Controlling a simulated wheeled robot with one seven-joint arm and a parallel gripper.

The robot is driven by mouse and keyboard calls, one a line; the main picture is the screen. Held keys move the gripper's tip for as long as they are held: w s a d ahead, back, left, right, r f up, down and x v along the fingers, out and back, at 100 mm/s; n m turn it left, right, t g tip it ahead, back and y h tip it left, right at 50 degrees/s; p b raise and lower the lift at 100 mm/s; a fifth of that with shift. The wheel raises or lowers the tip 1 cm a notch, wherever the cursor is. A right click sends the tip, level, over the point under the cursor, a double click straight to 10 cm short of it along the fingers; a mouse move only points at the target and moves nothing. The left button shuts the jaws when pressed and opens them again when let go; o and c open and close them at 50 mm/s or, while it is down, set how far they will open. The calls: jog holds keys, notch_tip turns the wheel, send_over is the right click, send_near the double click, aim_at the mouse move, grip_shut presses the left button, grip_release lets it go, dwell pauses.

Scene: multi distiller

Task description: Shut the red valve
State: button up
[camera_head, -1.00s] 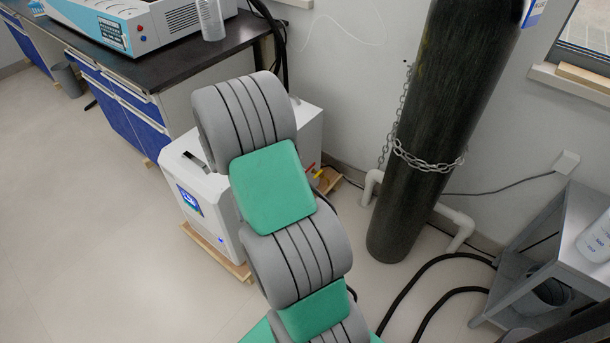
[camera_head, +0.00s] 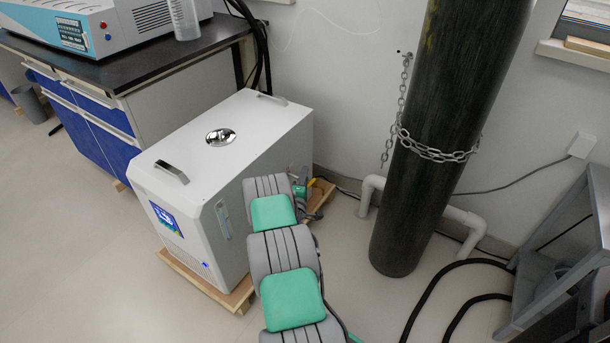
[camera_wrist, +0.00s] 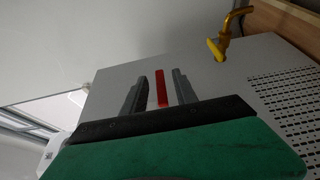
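The red valve handle (camera_wrist: 161,88) shows in the wrist view as a narrow upright bar against the grey panel. My gripper (camera_wrist: 158,88) is open, with one dark finger on each side of the red handle and a gap to each. I cannot tell how deep the handle sits between the fingers. In the head view my gripper (camera_head: 303,183) is low at the right end of the white machine (camera_head: 245,135). The red valve is hidden there by my arm.
A yellow valve (camera_wrist: 218,48) sticks out at the right of the wrist view, near the red one. A chained black cylinder (camera_head: 425,150), a white pipe (camera_head: 463,217) and black hoses (camera_head: 440,275) stand right of my arm. Floor (camera_head: 80,240) is clear at left.

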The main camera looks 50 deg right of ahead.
jog(key=shift+x, duration=1.45)
jog(key=shift+a, duration=0.1)
jog(key=shift+c, duration=0.5)
grip_shut()
